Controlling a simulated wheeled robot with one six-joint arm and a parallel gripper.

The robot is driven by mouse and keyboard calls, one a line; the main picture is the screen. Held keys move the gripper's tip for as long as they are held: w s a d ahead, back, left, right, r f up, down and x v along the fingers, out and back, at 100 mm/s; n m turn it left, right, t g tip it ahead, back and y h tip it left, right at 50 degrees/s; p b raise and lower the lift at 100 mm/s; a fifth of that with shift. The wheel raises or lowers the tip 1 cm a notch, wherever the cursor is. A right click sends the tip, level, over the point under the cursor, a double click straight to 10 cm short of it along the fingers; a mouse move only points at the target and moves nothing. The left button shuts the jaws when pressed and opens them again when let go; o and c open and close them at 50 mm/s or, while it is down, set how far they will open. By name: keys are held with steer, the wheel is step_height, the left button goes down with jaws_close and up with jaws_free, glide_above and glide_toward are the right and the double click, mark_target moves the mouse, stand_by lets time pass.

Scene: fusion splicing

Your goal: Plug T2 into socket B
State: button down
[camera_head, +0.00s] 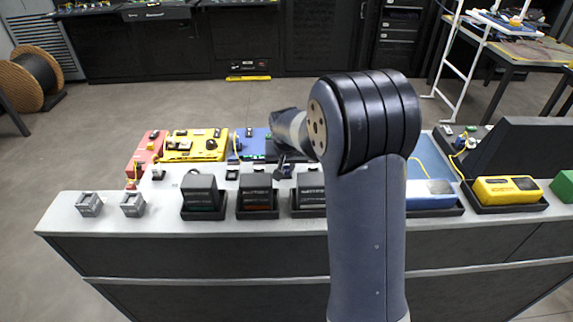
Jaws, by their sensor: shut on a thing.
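My gripper (283,168) points down over the back middle of the bench, in front of the blue unit (250,140). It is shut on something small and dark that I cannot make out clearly. No label for T2 or socket B can be read. Small black blocks (232,174) and (158,175) sit on the bench top to the left of my gripper; I cannot tell whether either is socket B. A red unit (148,146) and a yellow unit (195,146) with small black parts stand along the back edge.
Black bins (203,213) with dark boxes line the bench front. Two grey blocks (89,205) and (132,204) stand at the left. A yellow case (507,190), a green box (564,186) and a dark panel (530,150) are at the right. My arm hides the bench's middle right.

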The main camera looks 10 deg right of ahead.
steer(key=c, duration=1.3)
jaws_free()
steer(key=shift+o, duration=0.2)
steer(key=shift+r, duration=0.1)
steer(key=v, duration=1)
steer(key=shift+s+r, duration=0.2)
steer(key=shift+r, duration=0.15)
steer(key=shift+f, duration=0.15)
steer(key=x, duration=1.1)
steer(key=shift+w+r+p, duration=0.1)
steer(key=shift+r+p, duration=0.2)
steer(key=shift+r, duration=0.2)
